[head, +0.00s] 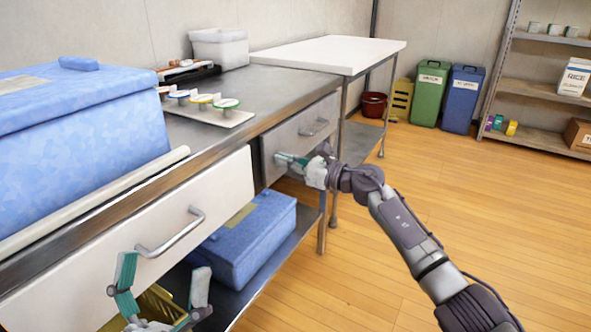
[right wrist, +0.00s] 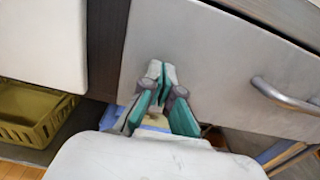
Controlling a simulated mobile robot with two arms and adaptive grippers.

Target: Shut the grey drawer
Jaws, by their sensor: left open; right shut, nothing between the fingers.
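The grey drawer (head: 300,128) is under the right end of the steel counter, and its front with a bar handle (head: 315,127) looks about level with the counter edge. I cannot tell whether a small gap is left. My right gripper (head: 284,160) is shut and empty, with its fingertips at the lower left of the drawer front. In the right wrist view, the shut fingertips (right wrist: 161,75) point at the grey front (right wrist: 215,60), left of the handle (right wrist: 285,95); contact is unclear. My left gripper (head: 162,280) is open and empty, low in front of the white drawer (head: 100,262).
The white drawer's handle (head: 172,233) sticks out above my left gripper. A blue box (head: 245,240) is on the lower shelf, with a yellow crate (right wrist: 30,115) to its left. A large blue cooler (head: 85,130) and a tray of round pieces (head: 225,115) stand on the counter.

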